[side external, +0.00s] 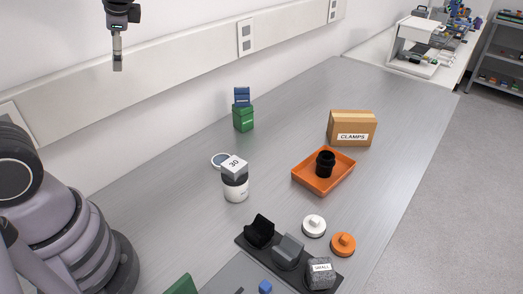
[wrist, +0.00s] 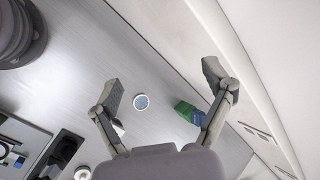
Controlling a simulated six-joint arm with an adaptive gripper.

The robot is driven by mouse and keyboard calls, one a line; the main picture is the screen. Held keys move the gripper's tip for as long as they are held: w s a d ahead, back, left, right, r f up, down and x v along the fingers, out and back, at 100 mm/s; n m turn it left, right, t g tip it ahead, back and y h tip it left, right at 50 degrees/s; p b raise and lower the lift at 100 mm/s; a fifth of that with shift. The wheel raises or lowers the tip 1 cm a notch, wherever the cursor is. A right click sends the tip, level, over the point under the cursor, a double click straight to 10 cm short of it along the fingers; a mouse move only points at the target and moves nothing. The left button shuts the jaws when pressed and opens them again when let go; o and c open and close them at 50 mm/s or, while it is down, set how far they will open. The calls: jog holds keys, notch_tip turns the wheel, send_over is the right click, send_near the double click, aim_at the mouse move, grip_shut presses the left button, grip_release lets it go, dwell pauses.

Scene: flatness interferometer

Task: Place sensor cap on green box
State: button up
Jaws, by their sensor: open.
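A green box (side external: 244,119) stands on the grey bench near the wall, with a smaller blue box (side external: 242,97) on top of it. The green box also shows in the wrist view (wrist: 184,109), beside the right finger. No part is labelled as the sensor cap, so I cannot tell which it is. A white knobbed cap (side external: 314,225), an orange knobbed cap (side external: 343,244) and a black stepped cylinder (side external: 325,163) are in view. My gripper (side external: 118,66) is high above the bench at the upper left, open and empty in the wrist view (wrist: 163,86).
The black cylinder stands in an orange tray (side external: 311,184) before a "CLAMPS" carton (side external: 352,128). A black rack (side external: 262,256) holds several blocks.

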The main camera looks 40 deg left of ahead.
jog(key=s+d+r+n+t+h, duration=0.2)
jog(key=s+d+n+t+h, duration=0.3)
jog(key=s+d+h, duration=0.2)
jog(key=s+d, duration=0.2)
jog(key=s, duration=0.1)
jog(key=shift+d+r+n, duration=0.25)
jog(key=shift+d+n, duration=0.05)
dwell(0.6)
